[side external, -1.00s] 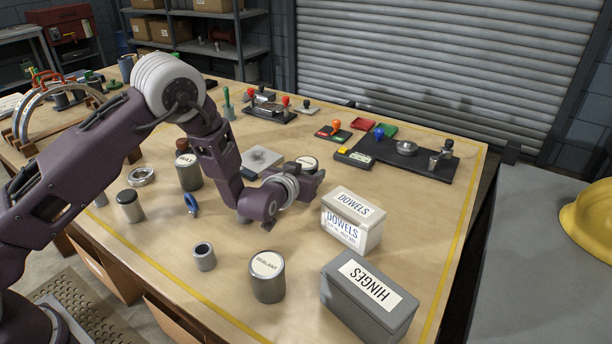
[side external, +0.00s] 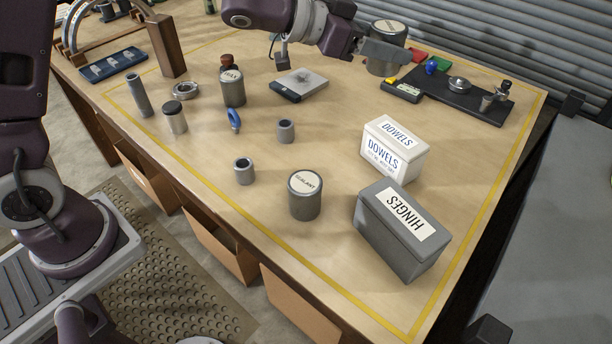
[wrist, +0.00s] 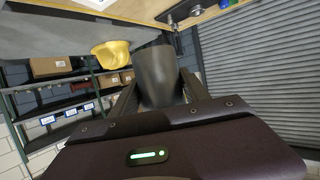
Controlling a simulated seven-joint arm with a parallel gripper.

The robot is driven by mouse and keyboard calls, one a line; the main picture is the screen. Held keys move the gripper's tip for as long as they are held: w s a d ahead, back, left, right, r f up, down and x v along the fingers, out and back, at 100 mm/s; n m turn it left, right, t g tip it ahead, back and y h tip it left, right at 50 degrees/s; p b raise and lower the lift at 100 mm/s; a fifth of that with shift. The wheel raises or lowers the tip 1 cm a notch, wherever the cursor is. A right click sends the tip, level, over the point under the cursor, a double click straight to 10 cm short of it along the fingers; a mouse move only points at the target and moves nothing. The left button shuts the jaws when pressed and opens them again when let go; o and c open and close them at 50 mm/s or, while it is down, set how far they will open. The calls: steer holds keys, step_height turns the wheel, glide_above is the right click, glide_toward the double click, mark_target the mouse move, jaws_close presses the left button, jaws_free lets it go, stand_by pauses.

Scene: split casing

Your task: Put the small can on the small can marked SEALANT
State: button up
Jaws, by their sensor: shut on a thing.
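A grey can marked SEALANT (side external: 305,196) stands upright on the table near the front, its cream lid label facing up. My gripper (side external: 386,52) is shut on another grey can (side external: 390,29) with a pale top label too small to read. It holds this can upright above the far part of the table, behind and right of the SEALANT can. In the wrist view the held can (wrist: 157,78) sits between the two fingers. A further grey can (side external: 232,88) with a labelled top stands farther back on the left.
A white DOWELS box (side external: 394,150) and a grey HINGES box (side external: 402,230) stand right of the SEALANT can. Two small open grey cylinders (side external: 244,171) (side external: 286,131) stand behind it. A blue clip (side external: 233,120) lies farther left. The SEALANT can's top is clear.

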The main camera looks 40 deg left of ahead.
steer(key=s+d+m+g+h, duration=0.2)
steer(key=s+m+g+h, duration=0.15)
steer(key=s, duration=0.35)
steer(key=m+g+h, duration=0.2)
steer(key=m+g, duration=0.4)
glide_above(305, 182)
steer(key=shift+n+t, duration=0.25)
step_height(305, 182, down, 11)
steer(key=shift+f, duration=0.45)
steer(key=shift+f, duration=0.15)
steer(key=o, duration=1.6)
